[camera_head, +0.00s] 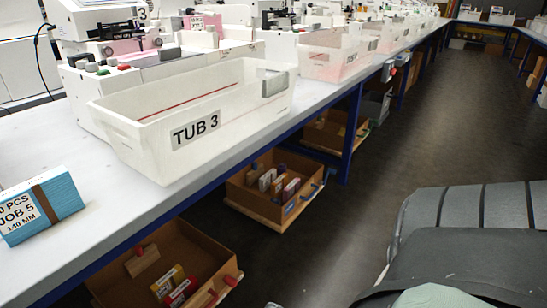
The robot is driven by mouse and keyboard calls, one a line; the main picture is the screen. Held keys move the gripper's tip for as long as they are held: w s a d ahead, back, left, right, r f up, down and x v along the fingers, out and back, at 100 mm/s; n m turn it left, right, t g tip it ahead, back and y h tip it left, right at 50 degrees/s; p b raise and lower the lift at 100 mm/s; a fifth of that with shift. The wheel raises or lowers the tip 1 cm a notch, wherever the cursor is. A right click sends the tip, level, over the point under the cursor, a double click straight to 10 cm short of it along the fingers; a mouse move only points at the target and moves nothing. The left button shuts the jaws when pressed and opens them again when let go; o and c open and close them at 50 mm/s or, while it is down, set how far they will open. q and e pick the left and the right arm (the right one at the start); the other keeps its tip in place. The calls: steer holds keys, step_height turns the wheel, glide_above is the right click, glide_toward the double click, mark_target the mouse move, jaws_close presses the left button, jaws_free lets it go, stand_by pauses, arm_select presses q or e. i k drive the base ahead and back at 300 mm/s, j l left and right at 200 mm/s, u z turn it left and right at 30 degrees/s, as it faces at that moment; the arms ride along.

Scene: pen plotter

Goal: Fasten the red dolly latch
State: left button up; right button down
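A brown box on a low dolly (205,240) stands under the bench at the bottom of the head view, cut off by the lower edge. Two small red parts show at its right side: a red knob-like piece (230,281) at the corner and another red end (211,296) on a wooden bar below it. Either may be the red latch; whether it is fastened cannot be told. A second dolly box (240,197) farther back has a blue fitting (304,197) at its side. Neither gripper can be made out in the view.
The white bench (130,215) with blue edge and legs (355,130) overhangs the dollies. TUB 3 (140,145) and a blue carton (65,193) stand on it. A third dolly box (325,135) is farther back. The dark aisle floor (350,225) is clear; my dark grey arm covers the lower right.

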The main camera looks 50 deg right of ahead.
mark_target(230, 279)
steer(key=z, duration=1.2)
